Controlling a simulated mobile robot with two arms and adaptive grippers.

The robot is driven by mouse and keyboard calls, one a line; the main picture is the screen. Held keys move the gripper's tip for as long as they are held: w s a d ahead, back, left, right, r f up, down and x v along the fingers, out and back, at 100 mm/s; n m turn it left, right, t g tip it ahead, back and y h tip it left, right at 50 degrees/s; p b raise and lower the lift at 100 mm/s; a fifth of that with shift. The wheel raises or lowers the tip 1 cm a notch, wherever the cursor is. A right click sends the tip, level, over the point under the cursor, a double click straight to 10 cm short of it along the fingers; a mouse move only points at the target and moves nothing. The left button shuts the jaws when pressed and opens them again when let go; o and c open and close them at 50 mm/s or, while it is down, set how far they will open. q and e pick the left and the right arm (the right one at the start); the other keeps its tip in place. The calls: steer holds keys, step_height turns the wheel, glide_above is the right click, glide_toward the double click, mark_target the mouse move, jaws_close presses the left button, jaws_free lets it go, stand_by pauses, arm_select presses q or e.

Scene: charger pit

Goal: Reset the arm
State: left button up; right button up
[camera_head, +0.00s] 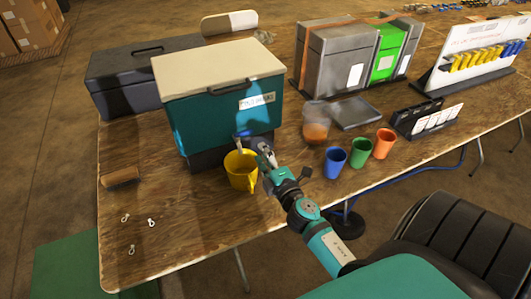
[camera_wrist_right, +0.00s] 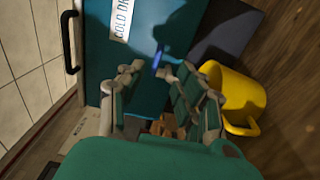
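My right gripper (camera_head: 264,156) is in front of the teal drink cooler (camera_head: 190,118), at the right of the yellow mug (camera_head: 241,170). In the right wrist view its fingers (camera_wrist_right: 148,72) are apart with nothing held between them. The cooler's blue tap (camera_head: 242,134) is above the mug in the head view; it also shows just beyond the fingertips in the wrist view (camera_wrist_right: 158,56). The yellow mug (camera_wrist_right: 235,100) is close beside the right-hand finger there. Whether they touch is unclear. My left gripper is out of view.
Blue (camera_head: 335,160), green (camera_head: 360,153) and orange (camera_head: 384,143) cups stand at the right of my arm. A clear tub (camera_head: 316,122) with orange contents is behind them. A brush (camera_head: 121,177) and small white pieces (camera_head: 151,222) lie at the left. The table's front left is mostly clear.

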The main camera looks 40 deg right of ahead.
steer(key=shift+s+a, duration=0.1)
steer(key=shift+s, duration=0.35)
